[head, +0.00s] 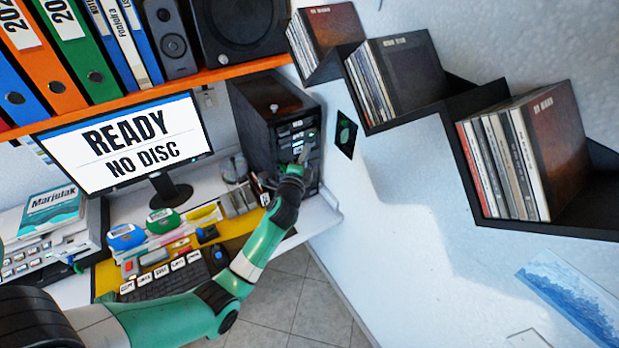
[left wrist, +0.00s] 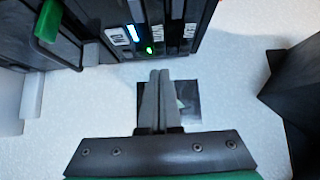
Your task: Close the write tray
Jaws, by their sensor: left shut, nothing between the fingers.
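The black computer tower (head: 262,125) stands at the back right of the desk, with labelled drive slots on its front. My left gripper (head: 304,154) is at the tower's front, by the slots. In the left wrist view my left gripper (left wrist: 160,75) is shut and empty, with its fingertips just below the dark tower front (left wrist: 95,30). A blue light, a green light and white labels show there. I cannot make out which slot is the write tray or whether it stands out. My right gripper is not in view.
The monitor (head: 125,143) reads "READY NO DISC". A keyboard (head: 165,283) and small items cover the desk. Black stepped shelves (head: 462,95) with discs hang on the right wall. A small black picture (head: 345,135) is on the wall beside the tower.

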